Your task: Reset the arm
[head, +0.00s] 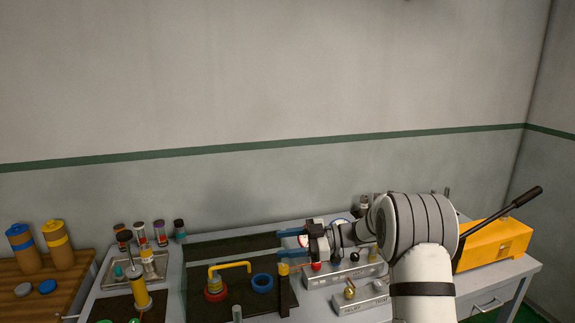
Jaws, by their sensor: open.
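My gripper (291,237) is in the head view, right of the middle of the table, with its two blue fingers pointing left. The fingers are apart with nothing between them. It is held above the back of the dark mat (222,247). My white arm (422,260) reaches up from the bottom right and bends to the left, hiding part of the table behind it.
On the mat are a yellow bent pipe (231,267), a red ring (215,293) and a blue ring (262,282). Silver blocks (345,276) stand below my arm. A yellow box (495,245) with a long lever is at right. A metal tray (120,270) is left.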

